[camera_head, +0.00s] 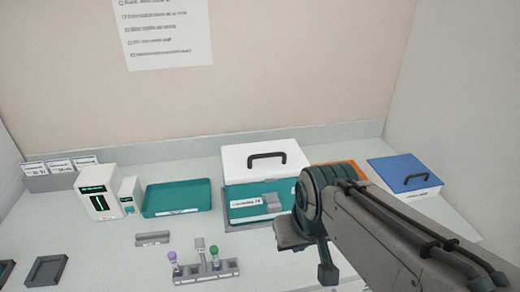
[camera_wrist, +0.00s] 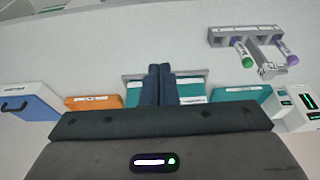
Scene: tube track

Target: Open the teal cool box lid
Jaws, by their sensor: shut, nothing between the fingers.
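The cool box stands at the back centre in the head view, with a teal body (camera_head: 236,193) and a white lid (camera_head: 240,165) that carries a black handle. The lid looks closed. A white label and a small grey block show on its front. In the wrist view the teal front (camera_wrist: 190,89) shows on both sides of my fingers. My gripper (camera_wrist: 160,68) is shut and empty, its fingers overlapping the middle of the box front. Whether they touch it I cannot tell.
A blue-lidded box (camera_head: 405,172) and an orange item (camera_head: 344,169) stand to the right. A teal tray (camera_head: 177,198) and white devices (camera_head: 97,193) are on the left. A tube rack (camera_head: 207,270) with coloured-cap tubes stands in front. The wall is close behind.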

